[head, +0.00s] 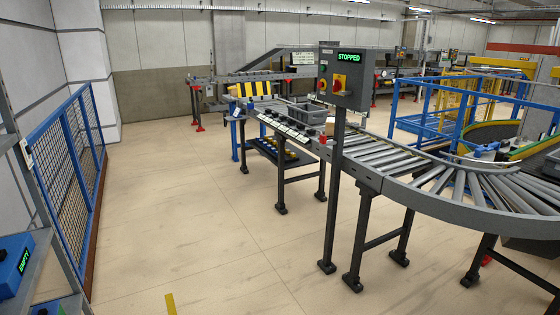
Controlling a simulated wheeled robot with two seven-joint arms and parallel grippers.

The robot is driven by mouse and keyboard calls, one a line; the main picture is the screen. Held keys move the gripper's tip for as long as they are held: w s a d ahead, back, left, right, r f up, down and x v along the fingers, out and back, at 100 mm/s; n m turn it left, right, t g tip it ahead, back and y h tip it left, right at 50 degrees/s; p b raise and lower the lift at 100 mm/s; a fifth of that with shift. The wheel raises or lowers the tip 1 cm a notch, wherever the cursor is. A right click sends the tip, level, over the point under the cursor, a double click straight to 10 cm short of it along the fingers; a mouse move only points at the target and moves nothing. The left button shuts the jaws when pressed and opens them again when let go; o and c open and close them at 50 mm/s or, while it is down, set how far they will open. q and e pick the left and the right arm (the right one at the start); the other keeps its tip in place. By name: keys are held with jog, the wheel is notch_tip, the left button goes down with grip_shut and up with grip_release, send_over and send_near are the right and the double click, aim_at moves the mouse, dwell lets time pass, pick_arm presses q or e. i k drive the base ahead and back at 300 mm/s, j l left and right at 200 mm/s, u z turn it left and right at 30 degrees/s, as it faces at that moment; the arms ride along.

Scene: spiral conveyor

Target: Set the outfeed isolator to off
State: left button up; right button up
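A dark grey control box (352,78) stands on a post beside the roller conveyor, right of centre. Another small red-and-yellow control (322,84) shows on the box's left side. I cannot read a label naming either one as the outfeed isolator. Neither of my grippers is in view.
The roller conveyor (440,182) curves across the right on dark legs. A blue mesh fence (68,160) runs along the left. A blue unit with an EMPTY display (14,262) sits on a rack at lower left. The floor (200,220) between is clear.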

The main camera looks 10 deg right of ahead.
aim_at(337, 86)
jog(key=i+j+z, duration=0.2)
jog(key=i+z, duration=0.2)
jog(key=i+j+z, duration=0.4)
jog(key=i+j, duration=0.2)
jog(key=i, duration=0.2)
jog(key=i+j, duration=0.2)
jog(key=i, duration=0.2)
